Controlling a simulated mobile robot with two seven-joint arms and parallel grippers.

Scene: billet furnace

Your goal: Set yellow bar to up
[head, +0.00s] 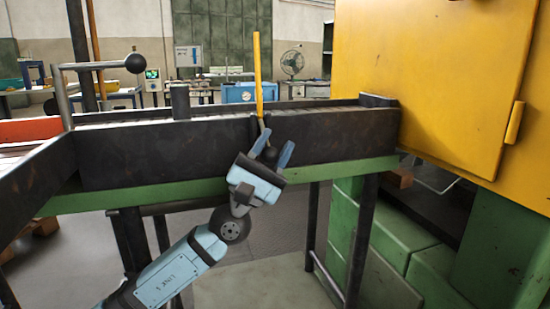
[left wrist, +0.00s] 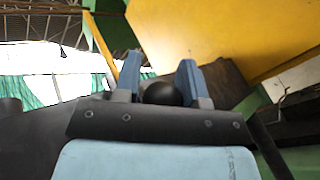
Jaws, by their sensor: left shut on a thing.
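The yellow bar (head: 258,75) stands nearly upright in the head view, rising above the dark trough's front wall. Its lower end is by my left gripper's fingers. In the left wrist view a slanted yellow strip (left wrist: 101,43) left of the fingers looks like the same bar. My left gripper (head: 275,147) is at the front wall of the trough, with its blue fingers on either side of a black ball knob (left wrist: 163,93). It is shut on this knob. How the knob joins the bar is hidden. My right gripper is not in view.
The dark trough (head: 190,156) lies on a green frame. A grey bent lever with a black ball (head: 136,63) stands at its left. A large yellow cabinet (head: 430,70) with a handle fills the right. Green blocks (head: 385,240) stand below it.

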